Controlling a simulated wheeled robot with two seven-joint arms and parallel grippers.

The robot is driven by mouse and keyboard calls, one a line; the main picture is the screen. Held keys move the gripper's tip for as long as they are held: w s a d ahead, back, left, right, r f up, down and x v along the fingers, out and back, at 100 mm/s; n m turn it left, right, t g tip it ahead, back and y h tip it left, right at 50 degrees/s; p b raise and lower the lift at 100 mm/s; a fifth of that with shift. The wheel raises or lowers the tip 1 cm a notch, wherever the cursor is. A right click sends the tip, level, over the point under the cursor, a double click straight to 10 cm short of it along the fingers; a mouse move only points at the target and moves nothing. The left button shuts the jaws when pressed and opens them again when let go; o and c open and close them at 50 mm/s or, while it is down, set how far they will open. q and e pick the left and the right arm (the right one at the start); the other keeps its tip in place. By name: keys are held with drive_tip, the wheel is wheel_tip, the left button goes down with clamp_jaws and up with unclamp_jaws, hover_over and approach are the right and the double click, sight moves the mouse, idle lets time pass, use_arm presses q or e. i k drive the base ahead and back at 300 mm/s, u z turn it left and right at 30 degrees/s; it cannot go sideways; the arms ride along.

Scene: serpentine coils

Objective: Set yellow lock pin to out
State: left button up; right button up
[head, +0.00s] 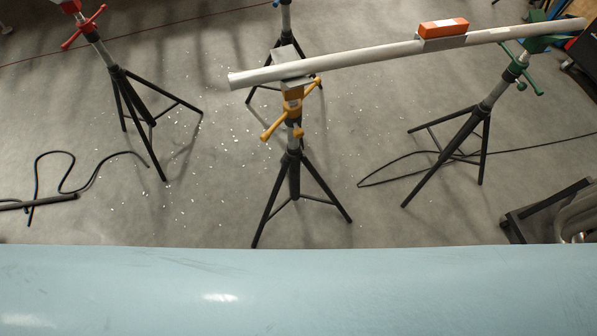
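A black tripod stand (294,180) with yellow fittings stands on the floor near the middle. Its yellow head (293,92) is under a grey block that bears a long pale pipe (370,55). A yellow handle (272,130) sticks out to the lower left, and a small yellow knob (298,132) sits on the column to its right. Another yellow part (316,82) shows at the upper right of the head. I cannot tell which of these is the lock pin, or whether it is in or out. Neither gripper is in view.
A stand with green fittings (521,72) is under the pipe's right part. An orange block (444,28) sits on the pipe. A stand with red fittings (84,27) is at upper left. Black cables (100,175) lie on the floor, which is open left of the yellow stand.

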sight(297, 132)
drive_tip(key=k, duration=0.5)
drive_tip(key=u, duration=1.55)
drive_tip(key=i, duration=0.9)
drive_tip(key=z, duration=1.7)
